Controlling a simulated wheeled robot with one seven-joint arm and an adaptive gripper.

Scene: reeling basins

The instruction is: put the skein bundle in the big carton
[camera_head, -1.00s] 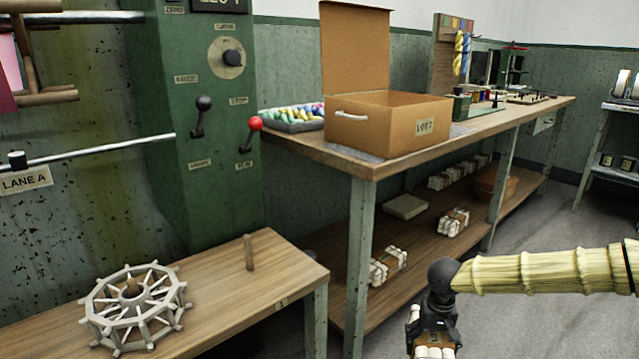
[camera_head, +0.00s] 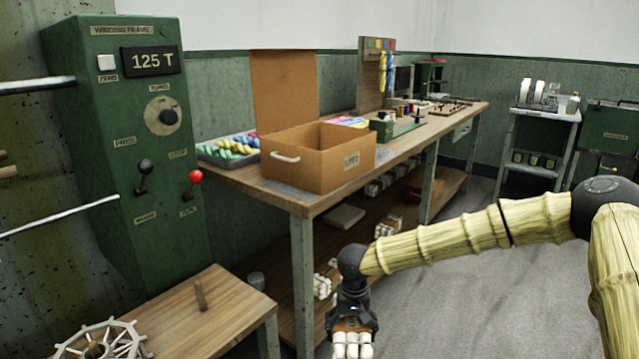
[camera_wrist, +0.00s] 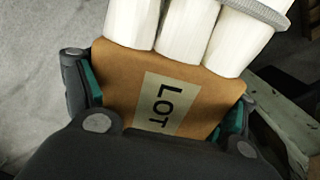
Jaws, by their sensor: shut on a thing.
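The skein bundle (camera_head: 352,345) shows as white rolls with a brown band, hanging low at the bottom of the head view. My gripper (camera_head: 352,318) is shut on it. In the wrist view the brown band (camera_wrist: 205,90) with a "LOT" label sits between the two fingers, and white rolls (camera_wrist: 180,30) stick out beyond it. The big carton (camera_head: 305,178) is an open brown box with a raised back flap, a white handle and a label. It stands on the workbench, above and to the left of my gripper.
The workbench (camera_head: 225,178) also holds a tray of coloured skeins (camera_head: 232,148) behind the carton. Its lower shelf carries more white bundles (camera_head: 322,286). A low table with a wooden reel (camera_head: 100,340) stands at front left. Open floor (camera_head: 450,300) lies to the right.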

